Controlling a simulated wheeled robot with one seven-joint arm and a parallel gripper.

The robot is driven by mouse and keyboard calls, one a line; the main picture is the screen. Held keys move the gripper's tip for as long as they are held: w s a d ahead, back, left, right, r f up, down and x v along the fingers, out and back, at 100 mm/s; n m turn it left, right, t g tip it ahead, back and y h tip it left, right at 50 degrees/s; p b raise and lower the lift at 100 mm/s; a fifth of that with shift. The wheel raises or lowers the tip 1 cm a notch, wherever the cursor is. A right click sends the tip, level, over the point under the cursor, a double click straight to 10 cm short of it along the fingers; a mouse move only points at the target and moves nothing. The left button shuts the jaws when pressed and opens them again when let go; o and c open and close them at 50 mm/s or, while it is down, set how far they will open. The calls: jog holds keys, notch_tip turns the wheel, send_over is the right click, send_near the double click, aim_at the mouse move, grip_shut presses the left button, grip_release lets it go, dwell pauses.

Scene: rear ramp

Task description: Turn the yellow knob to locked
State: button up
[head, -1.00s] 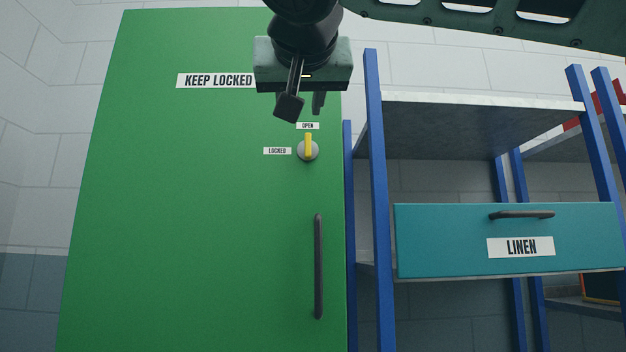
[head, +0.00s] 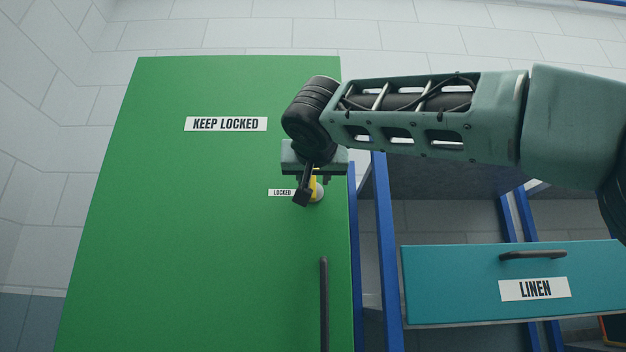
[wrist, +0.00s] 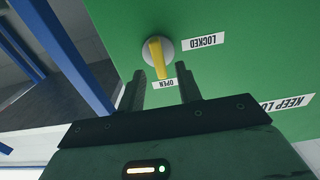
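The yellow knob (wrist: 155,50) sits on a round grey base on the green door (head: 190,240). In the wrist view its bar points at the OPEN label (wrist: 162,84), not at the LOCKED label (wrist: 204,41). My gripper (wrist: 162,74) is open, with one finger on each side of the bar's end in that view. I cannot tell whether a finger touches it. In the head view my gripper (head: 309,195) partly covers the knob (head: 314,188), and the OPEN label is hidden behind it. The LOCKED label (head: 281,192) shows to the left.
A dark vertical door handle (head: 324,300) is below the knob. A KEEP LOCKED sign (head: 226,124) is at the upper left. To the right stands a rack with blue posts (head: 388,260) and a teal LINEN drawer (head: 450,290). The door's left side is clear.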

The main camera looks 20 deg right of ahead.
aim_at(318, 192)
jog(key=shift+x, duration=1.4)
grip_shut()
